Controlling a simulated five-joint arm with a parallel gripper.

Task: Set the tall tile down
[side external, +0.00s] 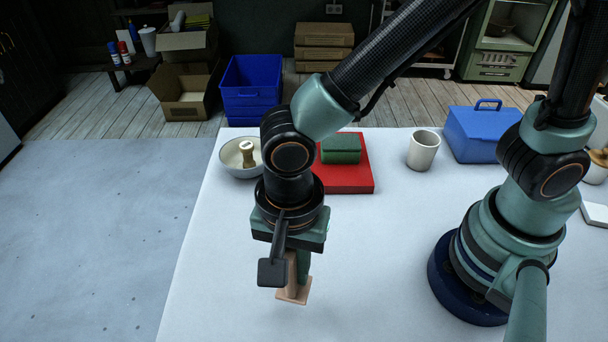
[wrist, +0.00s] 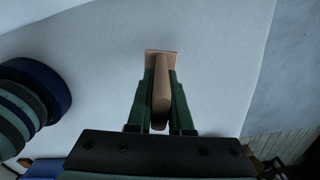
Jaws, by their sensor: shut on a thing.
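The tall tile (side external: 291,271) is tan and narrow, with a wider flat square foot at its lower end. My gripper (side external: 298,275) points down and is shut on it, in the front left part of the white table. The tile looks about upright. In the wrist view the tile (wrist: 161,95) stands between the two green fingers of my gripper (wrist: 160,78), and its foot shows past the fingertips. Whether the foot touches the table or hangs just above it, I cannot tell. My wrist hides the tile's upper part in the side view.
Behind my wrist, a green block (side external: 341,149) lies on a red slab (side external: 347,180). A bowl (side external: 235,169) holding a wooden-handled tool stands left of it. A white mug (side external: 423,150) and blue box (side external: 480,138) stand further right. The white table (side external: 370,270) is clear around the tile.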

